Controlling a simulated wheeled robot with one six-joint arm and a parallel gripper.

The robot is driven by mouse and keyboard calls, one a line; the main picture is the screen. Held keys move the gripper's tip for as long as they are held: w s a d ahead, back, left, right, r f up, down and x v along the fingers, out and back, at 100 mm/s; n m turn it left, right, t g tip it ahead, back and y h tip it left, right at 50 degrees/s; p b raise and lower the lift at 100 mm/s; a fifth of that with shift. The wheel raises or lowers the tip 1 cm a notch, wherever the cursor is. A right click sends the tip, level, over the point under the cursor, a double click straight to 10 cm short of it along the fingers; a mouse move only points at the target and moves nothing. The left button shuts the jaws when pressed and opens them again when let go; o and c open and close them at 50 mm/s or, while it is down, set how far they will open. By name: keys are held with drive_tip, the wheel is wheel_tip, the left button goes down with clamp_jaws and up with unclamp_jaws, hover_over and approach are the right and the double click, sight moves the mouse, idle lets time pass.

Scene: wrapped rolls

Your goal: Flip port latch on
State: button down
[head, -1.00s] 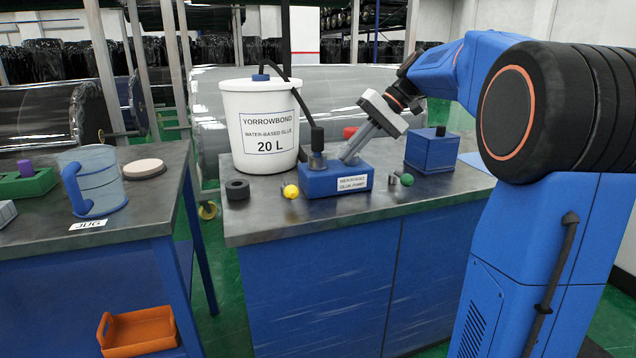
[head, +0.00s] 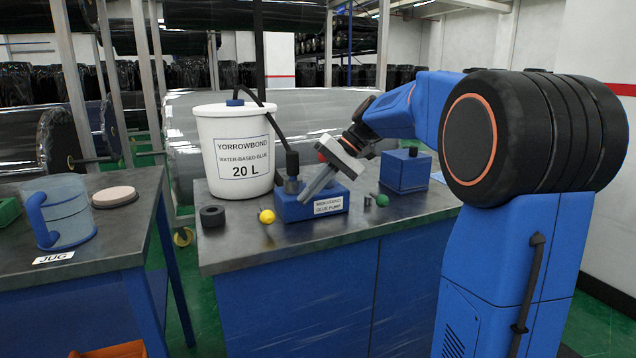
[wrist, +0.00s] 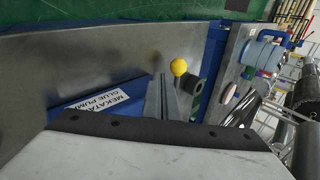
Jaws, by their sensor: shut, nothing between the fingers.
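The blue glue pump (head: 287,208) stands on the dark bench top with a white label on its front; it also shows in the wrist view (wrist: 68,113). A yellow ball knob (head: 267,216) is at its left end, and a green ball knob (head: 382,200) is at its right end. No latch is marked as port. My gripper (head: 304,198) is shut and empty, slanting down over the pump to the right of the yellow knob. In the wrist view the closed fingers (wrist: 161,100) point towards the yellow knob (wrist: 179,67), with a visible gap in the picture.
A white glue bucket (head: 235,150) stands behind the pump, with a black hose to the pump. A dark ring (head: 212,216) lies left of the yellow knob. A blue box (head: 405,171) stands at right. A jug (head: 60,211) is on the left table.

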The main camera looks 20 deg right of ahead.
sight(265, 213)
drive_tip(key=a+f, duration=0.1)
drive_tip(key=a, duration=0.2)
drive_tip(key=a+f, duration=0.1)
drive_tip(key=shift+w+a+f, duration=0.2)
drive_tip(key=shift+w+f, duration=0.1)
drive_tip(key=shift+f, duration=0.05)
drive_tip(key=shift+w+a+f, duration=0.15)
drive_tip(key=shift+a, duration=0.65)
drive_tip(key=shift+a, duration=0.1)
